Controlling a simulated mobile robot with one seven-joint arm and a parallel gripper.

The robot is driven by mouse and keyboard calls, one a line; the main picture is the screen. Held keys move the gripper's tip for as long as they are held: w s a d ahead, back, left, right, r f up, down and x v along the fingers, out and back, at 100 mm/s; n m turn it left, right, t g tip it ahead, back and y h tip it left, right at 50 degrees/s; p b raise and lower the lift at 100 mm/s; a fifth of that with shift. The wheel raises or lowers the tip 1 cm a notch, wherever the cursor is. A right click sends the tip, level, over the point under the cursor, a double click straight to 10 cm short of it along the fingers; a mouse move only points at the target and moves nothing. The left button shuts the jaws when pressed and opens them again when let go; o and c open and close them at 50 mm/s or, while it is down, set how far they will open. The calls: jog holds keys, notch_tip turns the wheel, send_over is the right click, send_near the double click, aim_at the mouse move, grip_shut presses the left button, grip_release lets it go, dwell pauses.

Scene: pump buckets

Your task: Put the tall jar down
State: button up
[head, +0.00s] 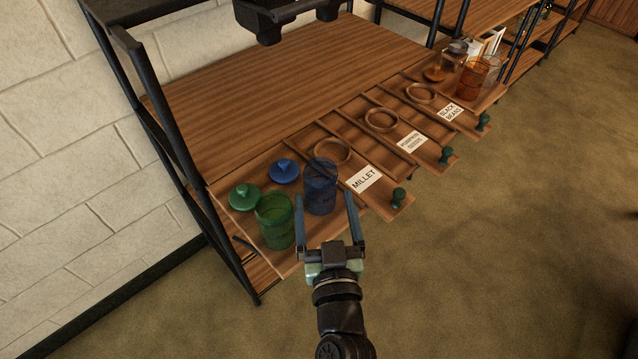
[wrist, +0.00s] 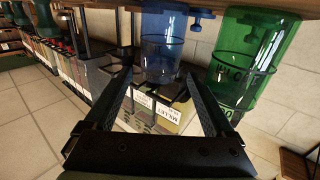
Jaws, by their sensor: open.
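A blue see-through jar (head: 321,188) stands upright on the wooden shelf near its front edge. A green see-through jar (head: 275,222) stands upright to its left. Which one is the tall jar is not clear. My gripper (head: 325,202) is open and empty at the blue jar, with one finger at each side of its lower part in the picture. In the wrist view, which is upside down, the blue jar (wrist: 163,38) lies in line with the gap between the fingertips, and the green jar (wrist: 253,55) is to the right. I see no finger contact.
A green lid (head: 245,196) and a blue lid (head: 284,171) lie behind the jars. Right of them are wooden slides with rings, green knobs and labels, including a MILLET label (head: 364,179). An orange jar (head: 473,78) stands far right. Floor in front is clear.

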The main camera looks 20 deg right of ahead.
aim_at(323, 190)
jog(key=shift+p+x, duration=0.7)
jog(key=shift+x, duration=2.4)
jog(key=shift+c, duration=0.3)
